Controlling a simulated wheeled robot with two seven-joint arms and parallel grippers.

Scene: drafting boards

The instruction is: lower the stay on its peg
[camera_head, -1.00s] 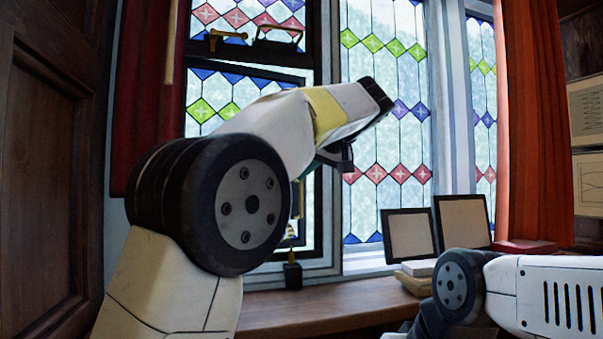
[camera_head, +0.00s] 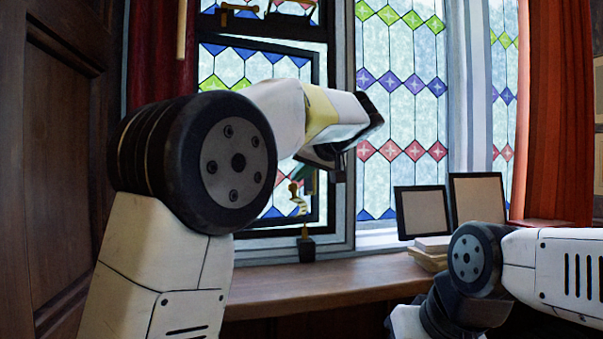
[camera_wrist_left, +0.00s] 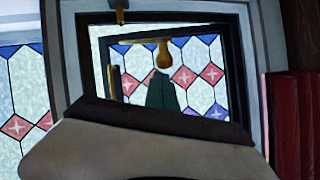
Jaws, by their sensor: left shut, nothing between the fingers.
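The left gripper (camera_head: 311,182) shows as a dark green tip below my left wrist, in front of the leaded window. It is shut and empty; in the left wrist view its tip (camera_wrist_left: 161,92) points at the window. A brass piece with a twisted part, seemingly the stay (camera_head: 298,198), shows just below and left of the gripper. In the left wrist view a brass knob-ended piece (camera_wrist_left: 163,56) lies just beyond the fingertip; I cannot tell if they touch. A black block with a brass pin (camera_head: 306,245) stands on the sill, perhaps the peg. My right gripper is out of view.
The dark casement frame (camera_head: 265,44) surrounds the window opening. The wooden sill (camera_head: 320,283) is mostly clear. Two framed panels (camera_head: 422,212) and stacked books (camera_head: 430,252) stand at right. Red curtains (camera_head: 552,110) hang at the sides.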

